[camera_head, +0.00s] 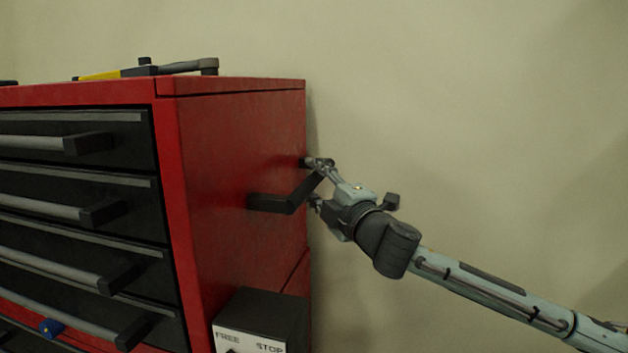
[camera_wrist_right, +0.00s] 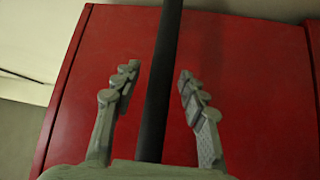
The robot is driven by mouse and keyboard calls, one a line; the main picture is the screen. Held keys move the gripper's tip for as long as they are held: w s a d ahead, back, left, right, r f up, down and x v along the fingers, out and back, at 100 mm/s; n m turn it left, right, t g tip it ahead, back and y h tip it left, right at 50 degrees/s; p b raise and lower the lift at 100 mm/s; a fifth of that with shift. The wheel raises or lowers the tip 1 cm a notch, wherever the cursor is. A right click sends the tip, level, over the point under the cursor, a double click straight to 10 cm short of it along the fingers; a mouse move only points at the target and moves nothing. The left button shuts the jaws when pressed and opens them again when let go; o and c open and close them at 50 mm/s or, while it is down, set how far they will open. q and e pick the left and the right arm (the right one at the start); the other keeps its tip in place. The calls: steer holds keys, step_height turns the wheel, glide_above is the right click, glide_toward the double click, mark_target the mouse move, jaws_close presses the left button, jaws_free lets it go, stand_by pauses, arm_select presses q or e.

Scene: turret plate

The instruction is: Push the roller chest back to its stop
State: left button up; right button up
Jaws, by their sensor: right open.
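The roller chest (camera_head: 240,150) is red with black drawers and grey drawer handles, and fills the left of the head view. A black side handle (camera_head: 270,202) sticks out from its right side. My right gripper (camera_head: 318,180) is at this handle, near the chest's back edge. In the right wrist view the black bar of the handle (camera_wrist_right: 162,80) runs between the two open fingers of my right gripper (camera_wrist_right: 155,82), with a gap on both sides. The chest's red side panel (camera_wrist_right: 250,70) lies behind it. My left gripper is out of view.
A black and white box (camera_head: 262,320) marked FREE and STOP sits at the chest's lower right side. A tool with a yellow part (camera_head: 100,75) lies on the chest top. A plain wall (camera_head: 450,100) stands behind; the space right of the chest looks clear.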

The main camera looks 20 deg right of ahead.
steer(key=shift+c, duration=0.4)
jaws_close()
steer(key=shift+a, duration=0.1)
